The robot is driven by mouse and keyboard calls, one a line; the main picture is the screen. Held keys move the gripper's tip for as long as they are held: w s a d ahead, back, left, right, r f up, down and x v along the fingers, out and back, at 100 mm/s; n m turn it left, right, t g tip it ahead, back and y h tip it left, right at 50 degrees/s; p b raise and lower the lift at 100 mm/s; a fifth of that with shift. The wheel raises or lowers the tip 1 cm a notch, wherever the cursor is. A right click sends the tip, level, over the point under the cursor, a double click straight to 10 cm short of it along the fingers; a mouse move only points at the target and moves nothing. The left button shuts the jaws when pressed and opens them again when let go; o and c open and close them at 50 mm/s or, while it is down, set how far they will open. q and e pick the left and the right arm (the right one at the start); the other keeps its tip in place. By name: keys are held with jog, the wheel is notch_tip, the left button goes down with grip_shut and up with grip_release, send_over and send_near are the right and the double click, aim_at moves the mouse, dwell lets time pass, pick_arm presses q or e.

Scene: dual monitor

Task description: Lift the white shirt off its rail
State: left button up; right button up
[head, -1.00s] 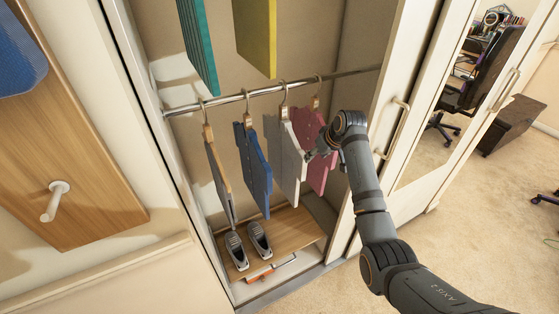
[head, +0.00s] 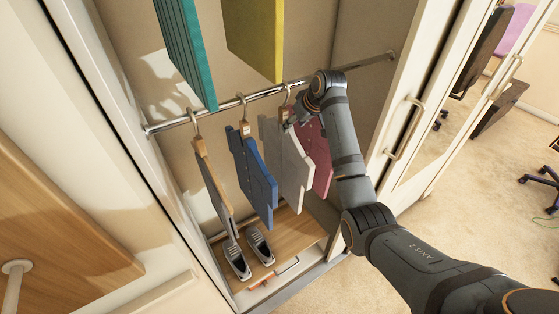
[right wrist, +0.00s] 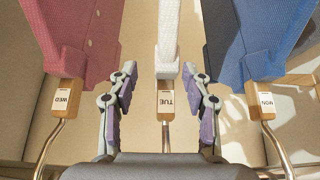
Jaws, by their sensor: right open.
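The white shirt (head: 283,160) hangs from the metal rail (head: 365,66) on a hook with a wooden hanger block. In the right wrist view the white shirt (right wrist: 167,35) hangs in the middle, above its block (right wrist: 166,103) labelled TUE. My right gripper (head: 297,118) is at the top of the white shirt, near its hanger. In the right wrist view the right gripper (right wrist: 159,78) is open, with one finger on each side of the shirt's block. Clear gaps show between fingers and block. My left gripper is not in view.
A blue shirt (head: 253,175) hangs left of the white one and a red shirt (head: 322,165) right of it, both close. Shoes (head: 260,246) stand on the wooden shelf below. Teal (head: 180,45) and yellow (head: 256,40) items are above.

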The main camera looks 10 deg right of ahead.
aim_at(284, 136)
jog(key=p+x, duration=0.1)
jog(key=x, duration=0.4)
jog(key=p+x, duration=0.1)
jog(key=x, duration=0.2)
jog(key=shift+s+a+f+p, duration=0.1)
jog(key=shift+a+f+p, duration=0.25)
jog(key=shift+a+f, duration=0.1)
jog(key=shift+w+f, duration=0.25)
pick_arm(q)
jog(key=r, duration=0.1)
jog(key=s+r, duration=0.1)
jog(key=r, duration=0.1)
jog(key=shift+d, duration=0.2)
pick_arm(e)
jog(key=shift+s, duration=0.1)
grip_shut()
